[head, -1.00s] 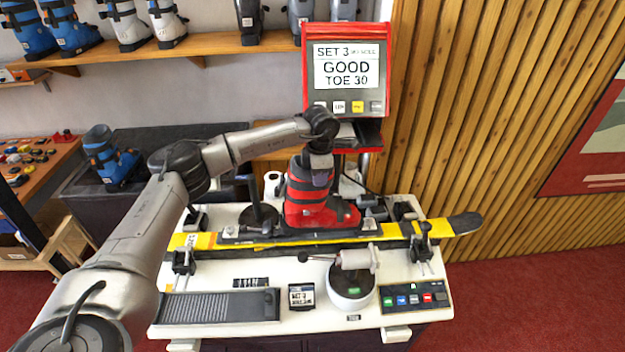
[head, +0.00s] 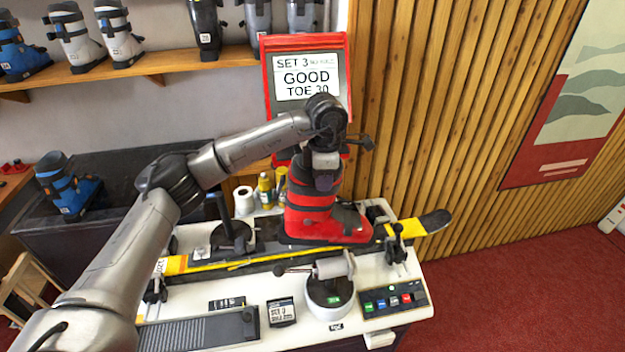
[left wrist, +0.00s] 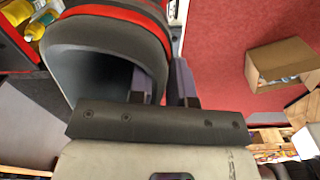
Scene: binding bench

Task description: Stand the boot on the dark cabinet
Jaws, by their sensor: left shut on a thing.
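The boot (head: 322,218) is red with black bands. In the head view it is upright over the ski on the bench, toe to the right, its sole seemingly just clear of the ski. My left gripper (head: 324,175) is at its top, shut on the cuff. In the left wrist view the gripper (left wrist: 164,85) has one finger inside the dark boot opening (left wrist: 95,65) and one outside. The dark cabinet (head: 125,150) stands left of the bench, behind my left arm, which hides part of its top. My right gripper is not in view.
A blue boot (head: 68,186) stands on the cabinet's left part. The yellow ski (head: 430,223) lies along the white bench (head: 405,300). The red-framed screen (head: 305,75) stands behind the held boot. A white roll (head: 243,200) and yellow bottles (head: 266,190) stand left of it.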

